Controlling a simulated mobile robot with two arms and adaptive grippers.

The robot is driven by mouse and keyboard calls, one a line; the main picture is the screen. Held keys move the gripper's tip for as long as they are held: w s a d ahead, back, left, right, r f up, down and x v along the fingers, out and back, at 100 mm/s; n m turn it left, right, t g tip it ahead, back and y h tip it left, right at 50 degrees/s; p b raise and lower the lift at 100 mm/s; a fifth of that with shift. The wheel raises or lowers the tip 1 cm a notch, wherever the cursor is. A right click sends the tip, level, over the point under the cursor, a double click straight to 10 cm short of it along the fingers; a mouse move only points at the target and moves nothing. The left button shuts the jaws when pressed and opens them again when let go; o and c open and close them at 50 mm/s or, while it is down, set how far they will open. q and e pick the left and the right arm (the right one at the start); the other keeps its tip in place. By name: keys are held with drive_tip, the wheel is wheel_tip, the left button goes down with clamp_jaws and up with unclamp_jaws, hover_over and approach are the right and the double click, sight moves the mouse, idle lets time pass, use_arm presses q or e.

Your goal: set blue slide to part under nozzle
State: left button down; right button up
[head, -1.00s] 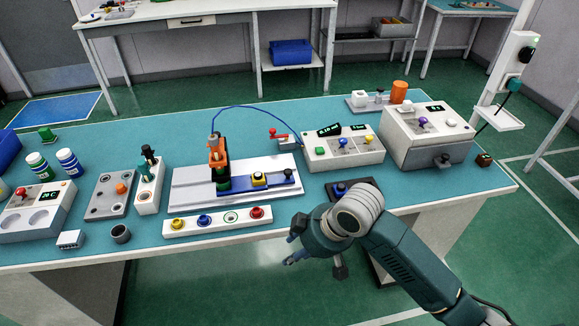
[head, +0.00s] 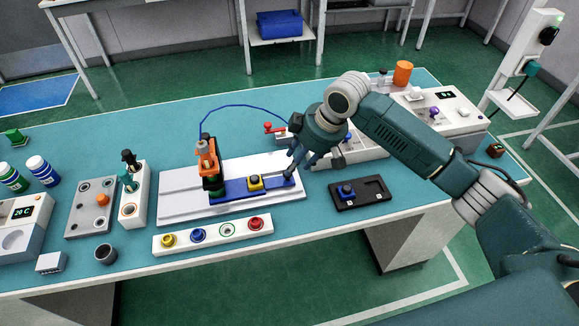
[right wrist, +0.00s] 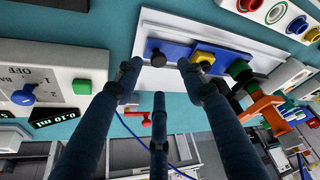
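The blue slide (head: 229,190) lies on a white base plate (head: 180,209), with a yellow block (head: 254,187) on it and a dark knob at its right end. The orange and black nozzle holder (head: 208,160) stands over the slide's left end, left of the yellow block. My right gripper (head: 292,164) is at the slide's right end. In the right wrist view its fingers (right wrist: 158,80) are spread apart, with the dark knob (right wrist: 157,56) ahead between the two upper ones; I cannot tell if they touch it. The blue slide (right wrist: 178,48) runs right from the knob. My left gripper is out of view.
A strip of coloured buttons (head: 212,233) lies in front of the plate. A black tray (head: 372,195) with a blue-topped knob is to the right. A control box (head: 365,147) is partly hidden behind my right arm. A blue hose loops behind the nozzle.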

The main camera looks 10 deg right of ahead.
sight(292, 182)
drive_tip(key=x, duration=0.3)
drive_tip(key=shift+w+a+f, duration=0.1)
drive_tip(key=shift+w+f, duration=0.15)
drive_tip(key=shift+f, duration=0.05)
drive_tip(key=shift+p+x, duration=0.3)
drive_tip(key=shift+x, duration=0.95)
drive_tip(key=shift+c, duration=0.7)
clamp_jaws()
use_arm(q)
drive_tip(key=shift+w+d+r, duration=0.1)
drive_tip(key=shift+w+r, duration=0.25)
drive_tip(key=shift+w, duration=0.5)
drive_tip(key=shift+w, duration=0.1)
